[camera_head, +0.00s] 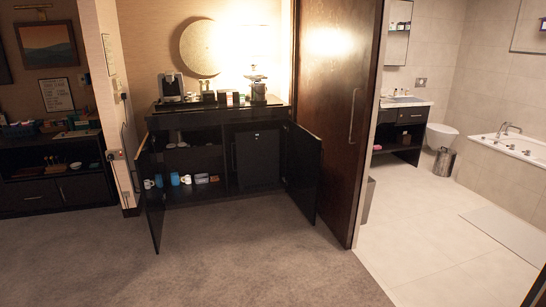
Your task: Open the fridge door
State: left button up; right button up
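The small black fridge (257,160) sits in the right compartment of the dark minibar cabinet (219,116), some way ahead of me. Its front looks shut, with a small light mark near the top. The cabinet's right door (303,170) stands open towards me, to the right of the fridge. The cabinet's left door (154,205) also stands open, at the left end. Neither of my grippers is in view.
Mugs (181,179) stand in the left compartment. A coffee machine (171,87) and a lamp stand on top. A tall brown door (335,115) stands right of the cabinet, beside a tiled bathroom. The carpet (235,250) in front is clear.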

aim_at(258, 152)
jog(key=i+z, duration=0.1)
jog(key=i, duration=2.1)
jog(key=i+u, duration=0.15)
jog(key=i, duration=0.35)
jog(key=i+l+u, duration=0.15)
jog(key=i, duration=0.35)
jog(key=i+l+u, duration=0.15)
jog(key=i, duration=0.3)
jog(key=i+l+u, duration=0.15)
jog(key=i, duration=0.35)
